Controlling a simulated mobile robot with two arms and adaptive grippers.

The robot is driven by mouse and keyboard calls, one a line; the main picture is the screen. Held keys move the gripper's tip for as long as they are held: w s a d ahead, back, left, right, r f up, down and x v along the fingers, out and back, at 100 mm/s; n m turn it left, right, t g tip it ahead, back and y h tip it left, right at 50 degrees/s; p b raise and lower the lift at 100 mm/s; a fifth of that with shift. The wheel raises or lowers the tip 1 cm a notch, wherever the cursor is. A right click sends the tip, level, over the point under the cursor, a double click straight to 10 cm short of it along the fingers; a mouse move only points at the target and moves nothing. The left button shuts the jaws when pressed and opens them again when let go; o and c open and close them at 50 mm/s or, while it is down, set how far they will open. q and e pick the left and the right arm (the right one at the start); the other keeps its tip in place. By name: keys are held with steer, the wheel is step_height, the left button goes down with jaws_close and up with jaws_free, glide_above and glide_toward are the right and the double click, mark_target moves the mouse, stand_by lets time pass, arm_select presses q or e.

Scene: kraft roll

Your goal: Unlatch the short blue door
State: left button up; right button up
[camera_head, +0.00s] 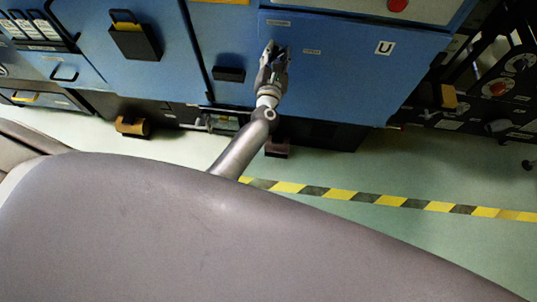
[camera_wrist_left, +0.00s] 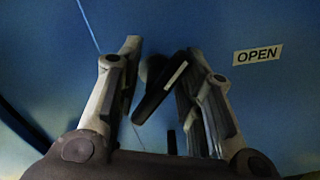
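The short blue door (camera_head: 345,85) is the blue panel with a "U" label in the head view, and it looks closed. My left gripper (camera_head: 273,52) is in front of its upper left part. In the left wrist view a black latch handle (camera_wrist_left: 160,92) stands tilted on the blue surface, beside an "OPEN" label (camera_wrist_left: 257,54). The left gripper's fingers (camera_wrist_left: 164,50) are apart, one on each side of the handle. The handle lies nearer the right finger; I cannot tell whether they touch. In the head view the gripper hides the latch. My right gripper is not in view.
A black handle (camera_head: 229,74) is on the blue panel left of the door. A black pocket (camera_head: 133,38) is further left. A red button (camera_head: 397,5) is above the door. Dark machinery (camera_head: 490,85) stands at right. Yellow-black tape (camera_head: 390,200) crosses the clear green floor.

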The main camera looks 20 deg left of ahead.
arm_select(q)
steer(key=n, duration=0.4)
steer(key=shift+a+r+n, duration=0.1)
steer(key=shift+a+n, duration=0.2)
steer(key=s+d+m, duration=0.1)
steer(key=s+d, duration=0.2)
steer(key=s, duration=0.8)
steer(key=s+d+f+m+g+h+p, duration=0.2)
steer(key=s+f+m, duration=0.3)
steer(key=f+m, duration=0.5)
steer(key=s+d+f+m+g+h+p, duration=0.2)
steer(key=s+f+m, duration=0.4)
steer(key=f+m, duration=0.5)
steer(key=shift+s+m+g+h+p, duration=0.15)
steer(key=shift+m+g+h+p, duration=0.25)
steer(key=shift+g+h, duration=0.6)
